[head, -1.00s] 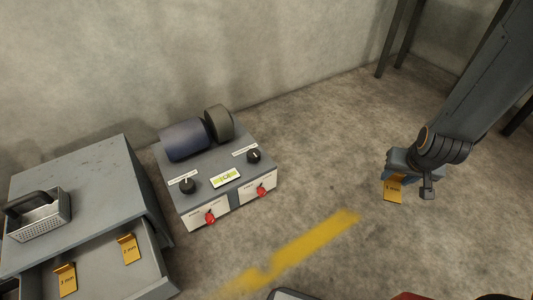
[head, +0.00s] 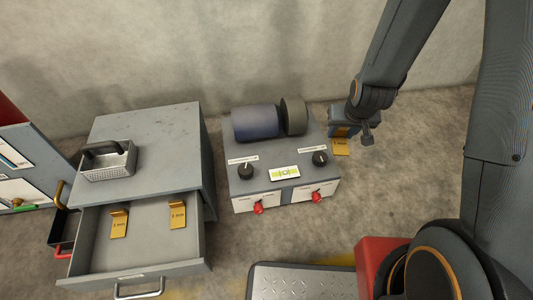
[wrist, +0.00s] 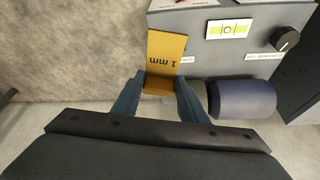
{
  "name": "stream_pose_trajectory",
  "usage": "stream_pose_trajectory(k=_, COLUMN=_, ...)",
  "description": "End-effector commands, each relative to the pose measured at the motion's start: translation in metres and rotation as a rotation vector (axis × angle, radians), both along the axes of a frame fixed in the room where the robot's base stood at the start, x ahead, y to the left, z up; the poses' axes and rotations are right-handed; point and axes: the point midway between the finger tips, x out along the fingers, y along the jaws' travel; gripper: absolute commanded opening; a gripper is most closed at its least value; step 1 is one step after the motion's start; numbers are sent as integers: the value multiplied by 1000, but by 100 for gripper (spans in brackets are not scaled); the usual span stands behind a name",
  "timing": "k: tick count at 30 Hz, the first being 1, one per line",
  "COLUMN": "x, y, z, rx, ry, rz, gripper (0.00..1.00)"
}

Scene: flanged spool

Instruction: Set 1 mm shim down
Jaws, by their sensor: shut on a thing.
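The 1 mm shim (wrist: 165,55) is a flat yellow plate with a bent end, marked "1 mm" in the wrist view. My gripper (wrist: 157,92) is shut on its bent end, a blue finger on each side. In the head view my gripper (head: 342,130) hangs just right of the grey control box, and the shim (head: 341,148) shows below it, clear of the floor as far as I can tell. The jaws' grip is partly hidden in the head view.
The grey control box (head: 272,180) has knobs, red switches and a dark blue cylinder (head: 255,123) with a dark disc (head: 293,116). Left of it, an open drawer (head: 142,259) holds two yellow shims. A mesh basket (head: 108,163) stands on the cabinet top (head: 165,135).

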Motion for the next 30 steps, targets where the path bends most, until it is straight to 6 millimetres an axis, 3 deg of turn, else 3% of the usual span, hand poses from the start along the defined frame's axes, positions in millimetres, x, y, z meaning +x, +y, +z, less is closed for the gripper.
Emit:
stream_pose_trajectory(k=9, x=51, y=100, z=5, rx=-4, ry=-1, rz=149, gripper=11)
stream_pose_trajectory(k=16, x=71, y=163, z=1, rx=0, ry=1, rz=227, gripper=11)
stream_pose_trajectory(k=23, x=78, y=191, z=-4, rx=4, ry=1, rz=259, gripper=11)
stream_pose_trajectory(k=26, x=78, y=193, z=-18, rx=3, ry=4, rz=262, gripper=11)
stream_pose_trajectory(k=30, x=78, y=192, z=-50, rx=3, ry=4, rz=261, gripper=11)
